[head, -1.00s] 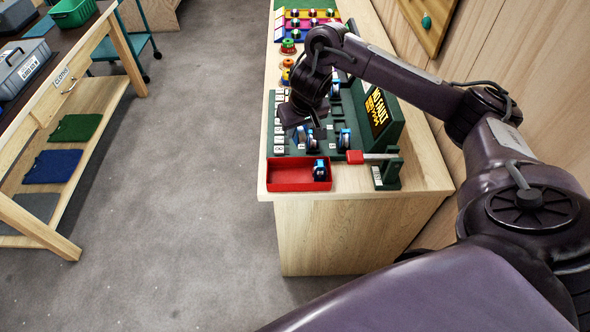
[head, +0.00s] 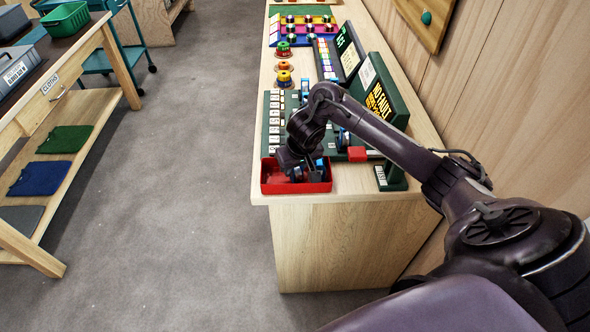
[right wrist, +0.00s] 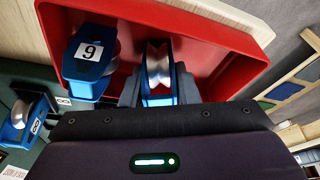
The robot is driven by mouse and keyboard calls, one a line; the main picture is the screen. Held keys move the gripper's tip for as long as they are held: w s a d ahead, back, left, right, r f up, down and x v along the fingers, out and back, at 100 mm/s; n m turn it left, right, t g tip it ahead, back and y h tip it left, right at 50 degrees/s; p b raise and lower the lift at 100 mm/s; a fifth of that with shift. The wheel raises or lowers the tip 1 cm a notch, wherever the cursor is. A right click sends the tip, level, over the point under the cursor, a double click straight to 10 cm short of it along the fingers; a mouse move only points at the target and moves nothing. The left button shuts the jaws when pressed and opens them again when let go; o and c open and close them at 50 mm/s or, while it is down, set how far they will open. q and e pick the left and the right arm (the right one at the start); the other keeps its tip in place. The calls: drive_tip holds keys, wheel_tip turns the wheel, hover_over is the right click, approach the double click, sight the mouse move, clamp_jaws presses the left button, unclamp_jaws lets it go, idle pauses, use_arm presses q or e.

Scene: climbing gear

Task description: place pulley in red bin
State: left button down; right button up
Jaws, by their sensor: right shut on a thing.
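The red bin (head: 296,188) sits at the near left corner of the wooden bench. It also fills much of the right wrist view (right wrist: 235,55). I cannot tell whether the held pulley touches the bin floor. Another blue pulley (right wrist: 90,55), with a number plate, lies in the bin beside it. My left gripper is not in view.
A dark green board (head: 272,118) with white labels lies just behind the bin. A blue pulley (right wrist: 24,118) stands on it. An upright "NO FAULT" sign (head: 380,100) and a red block (head: 357,154) stand to the right.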

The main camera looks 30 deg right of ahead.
drive_tip(key=o, duration=1)
drive_tip(key=shift+r, duration=0.2)
drive_tip(key=p+v, duration=0.7)
drive_tip(key=v, duration=0.4)
drive_tip(key=shift+s+r, duration=0.15)
drive_tip(key=shift+r, duration=0.25)
